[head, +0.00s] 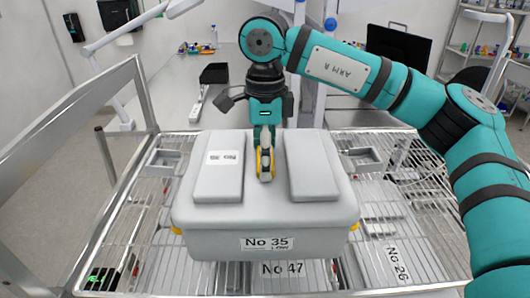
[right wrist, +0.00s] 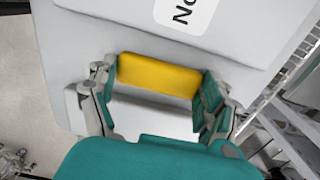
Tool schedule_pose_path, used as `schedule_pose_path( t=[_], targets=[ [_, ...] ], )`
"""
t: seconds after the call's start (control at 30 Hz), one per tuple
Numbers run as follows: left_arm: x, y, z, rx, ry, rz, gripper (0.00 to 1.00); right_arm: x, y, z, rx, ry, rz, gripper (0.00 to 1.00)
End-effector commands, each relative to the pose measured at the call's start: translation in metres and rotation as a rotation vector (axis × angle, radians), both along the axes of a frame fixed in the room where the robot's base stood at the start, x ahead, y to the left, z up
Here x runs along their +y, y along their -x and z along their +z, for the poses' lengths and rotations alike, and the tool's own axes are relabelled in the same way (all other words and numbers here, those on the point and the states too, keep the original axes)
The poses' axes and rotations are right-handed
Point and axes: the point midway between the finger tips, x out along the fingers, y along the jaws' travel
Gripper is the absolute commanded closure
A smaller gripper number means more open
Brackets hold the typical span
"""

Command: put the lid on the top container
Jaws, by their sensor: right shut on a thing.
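The grey lid (head: 315,165) has two raised flat panels, a white number label and a yellow middle grip (right wrist: 160,75). It lies over the top container (head: 215,245), a grey box labelled No 35, with their edges lined up. I cannot tell whether a small gap remains between them. Yellow latches show at the container's sides. My right gripper (head: 265,165) points down at the lid's middle, shut on the yellow grip; its fingers (right wrist: 157,95) stand either side of it in the right wrist view. My left gripper is not in view.
The container stands on a wire rack cart (head: 150,250) with side rails (head: 60,130). Below it are boxes labelled No 47 (head: 282,269) and No 26 (head: 397,262). A black tray (head: 214,73) sits behind, with a monitor (head: 398,46) and shelves at the back right.

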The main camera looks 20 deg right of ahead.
Motion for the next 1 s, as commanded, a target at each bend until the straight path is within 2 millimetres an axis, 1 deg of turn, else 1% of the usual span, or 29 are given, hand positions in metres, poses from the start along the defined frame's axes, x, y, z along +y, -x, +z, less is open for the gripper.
schedule_pose_path(
  t=[0.6, 1.0],
  targets=[
    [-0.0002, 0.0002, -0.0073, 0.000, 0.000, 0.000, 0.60, 0.0004, -0.0001, -0.0074, -0.002, -0.001, 0.000, 0.75],
    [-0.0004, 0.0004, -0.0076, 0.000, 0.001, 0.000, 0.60, 0.0004, -0.0001, -0.0078, -0.002, -0.001, 0.000, 0.75]
  ],
)
